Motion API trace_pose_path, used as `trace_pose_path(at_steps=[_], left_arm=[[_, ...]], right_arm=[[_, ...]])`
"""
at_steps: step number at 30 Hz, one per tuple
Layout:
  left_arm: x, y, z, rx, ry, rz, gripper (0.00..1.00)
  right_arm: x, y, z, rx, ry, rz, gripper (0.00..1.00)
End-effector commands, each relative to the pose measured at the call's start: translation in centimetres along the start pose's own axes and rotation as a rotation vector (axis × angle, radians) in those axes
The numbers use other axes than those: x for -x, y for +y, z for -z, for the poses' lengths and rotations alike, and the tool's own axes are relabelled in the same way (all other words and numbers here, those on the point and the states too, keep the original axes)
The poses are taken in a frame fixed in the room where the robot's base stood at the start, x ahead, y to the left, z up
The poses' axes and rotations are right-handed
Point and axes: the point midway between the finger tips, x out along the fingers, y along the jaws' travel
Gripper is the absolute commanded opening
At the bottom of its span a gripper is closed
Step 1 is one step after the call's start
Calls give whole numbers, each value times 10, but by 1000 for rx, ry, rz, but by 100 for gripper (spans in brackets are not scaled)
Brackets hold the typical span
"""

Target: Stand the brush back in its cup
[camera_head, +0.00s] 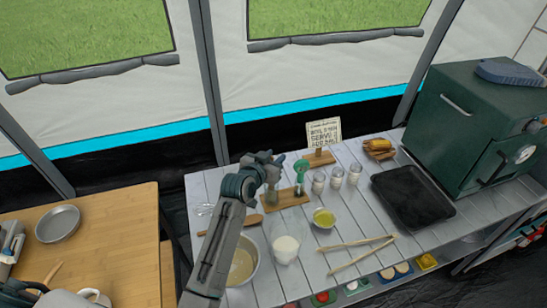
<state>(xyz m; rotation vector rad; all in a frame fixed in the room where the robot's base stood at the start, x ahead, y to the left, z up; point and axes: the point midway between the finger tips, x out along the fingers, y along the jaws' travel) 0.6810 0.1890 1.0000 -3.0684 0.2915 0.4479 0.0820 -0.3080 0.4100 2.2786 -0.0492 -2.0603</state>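My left gripper (271,171) reaches over the grey slatted table and points down just above a small wooden board (291,201). A small, dull translucent cup (272,197) stands on the board directly below the gripper. An upright green tool with a round, pale-centred head (301,166) stands at the board's right part. I cannot tell for sure which thing is the brush. A wooden-handled utensil (252,221) lies on the table, partly hidden behind my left arm. The fingers are too small and overlapped to show whether they hold anything.
Several small shakers (336,177) stand right of the board. A bowl of yellow liquid (323,218), a white-filled bowl (286,250) and a larger metal bowl (243,262) are nearer. Wooden sticks (358,243), a black tray (412,198) and a green oven (470,125) are to the right.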

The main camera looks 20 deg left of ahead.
Motion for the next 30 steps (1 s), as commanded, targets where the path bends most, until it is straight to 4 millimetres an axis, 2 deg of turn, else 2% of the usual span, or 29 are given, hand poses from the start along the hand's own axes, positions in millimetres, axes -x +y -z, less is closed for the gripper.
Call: trace_pose_path(at_steps=[10, 14, 24, 30], left_arm=[[1, 0, 0, 0, 0, 0, 40], [9, 0, -2, -1, 1, 0, 40], [69, 0, -3, -1, 1, 0, 40], [98, 0, -2, -1, 1, 1, 40]], right_arm=[[0, 4, 0, 2, 0, -4, 36], [-4, 5, 0, 2, 0, -6, 36], [-22, 4, -2, 2, 0, -6, 36], [-28, 3, -3, 2, 0, -5, 36]])
